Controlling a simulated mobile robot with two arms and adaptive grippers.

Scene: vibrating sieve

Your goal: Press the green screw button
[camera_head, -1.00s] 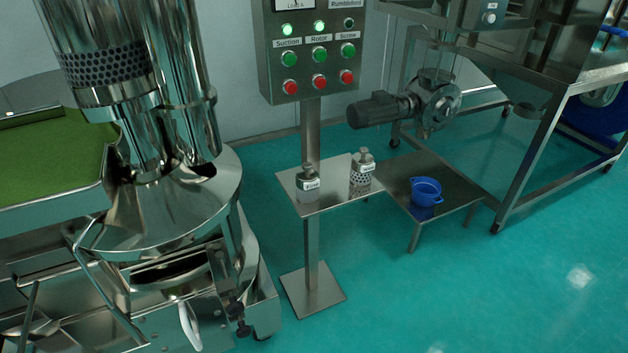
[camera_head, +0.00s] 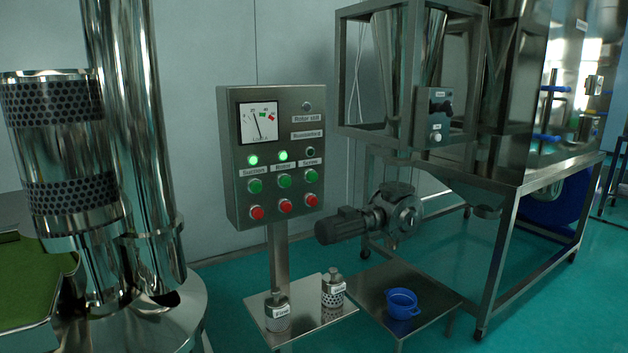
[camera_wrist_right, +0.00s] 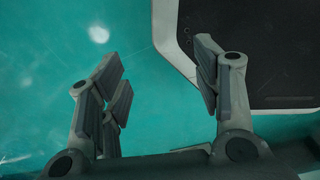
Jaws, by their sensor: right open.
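The control panel (camera_head: 234,160) stands on a post in the middle of the head view. Its buttons are in columns labelled Suction, Rotor and Screw. The green screw button (camera_head: 311,176) is the rightmost of the green row, above the red screw button (camera_head: 311,199). The suction lamp (camera_head: 252,160) and rotor lamp (camera_head: 282,155) glow green; the screw lamp (camera_head: 310,151) is dark. My right gripper (camera_wrist_right: 160,75) is open and empty over the green floor in the right wrist view, away from the panel. My left gripper is not in view.
A steel shelf on the post holds two small labelled containers (camera_head: 277,311) (camera_head: 333,290). A low table (camera_head: 430,305) carries a blue cup (camera_head: 402,303). A motor (camera_head: 345,226) and steel frame stand to the right, a sieve machine (camera_head: 150,200) to the left.

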